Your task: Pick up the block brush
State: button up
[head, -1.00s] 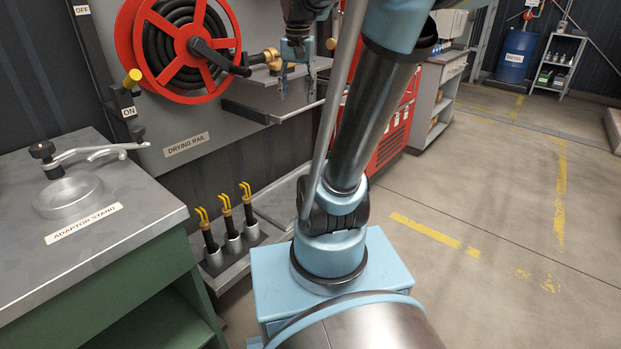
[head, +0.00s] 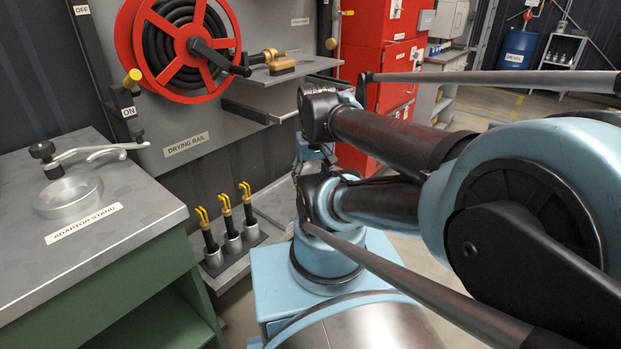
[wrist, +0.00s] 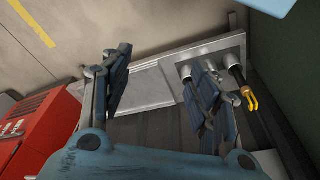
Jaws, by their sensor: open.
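No object is clearly recognisable as the block brush. A small tan block-like piece (head: 283,67) lies by the brass nozzle on the upper shelf in the head view; I cannot tell whether it is the brush or part of the nozzle. My gripper (wrist: 160,85) is open and empty in the wrist view, its fingers apart above the low grey shelf (wrist: 143,90). In the head view my arm partly hides the gripper, which is below the upper shelf (head: 300,67) and right of the black tools with yellow tips (head: 227,215).
The black tools stand in metal cups on the low shelf, close to one finger in the wrist view. A red hose reel (head: 180,50) hangs above the drying rail. The green bench (head: 110,262) is at left, red cabinets (head: 385,70) behind my arm.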

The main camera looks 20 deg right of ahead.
jog(key=o, duration=0.4)
jog(key=shift+w+r, duration=0.1)
jog(key=o, duration=0.7)
jog(key=shift+w+r, duration=0.4)
jog(key=shift+r, duration=0.25)
jog(key=shift+w+r, duration=0.4)
jog(key=shift+r, duration=0.2)
jog(key=shift+c, duration=0.2)
notch_tip(320, 180, up, 36)
jog(key=n+t+y, duration=0.2)
jog(key=n+y, duration=0.1)
jog(key=n, duration=0.4)
send_over(282, 61)
jog(key=s+d, duration=0.4)
jog(key=s, duration=0.1)
jog(key=shift+g, duration=0.3)
jog(key=x, duration=1.7)
jog(key=shift+s+d+f, duration=0.1)
jog(key=shift+f, duration=0.2)
